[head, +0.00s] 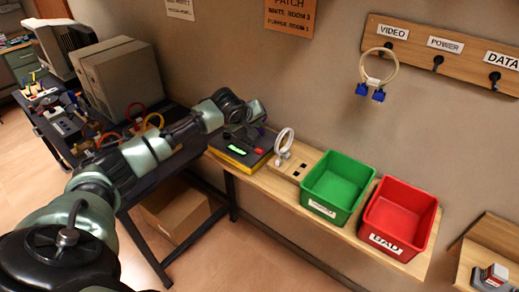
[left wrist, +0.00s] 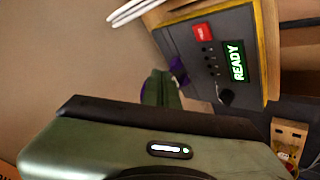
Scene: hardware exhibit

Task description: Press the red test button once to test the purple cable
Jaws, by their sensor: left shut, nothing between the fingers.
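The tester is a dark box with a yellow edge (head: 240,158) on the wooden shelf in the head view. It also shows in the left wrist view (left wrist: 212,78), where its green display (left wrist: 236,60) reads READY. The red button (left wrist: 201,32) is on its face, and it shows small in the head view (head: 259,150). The purple cable (left wrist: 178,66) shows partly at the tester's edge, behind my fingers. My left gripper (left wrist: 160,86) is shut and empty, beside the tester and apart from the red button. My right gripper is not in view.
A white coiled cable (head: 284,143), a green bin (head: 338,183) and a red bin labelled BAD (head: 398,215) stand right of the tester. A cable with blue plugs (head: 376,82) hangs under the VIDEO label.

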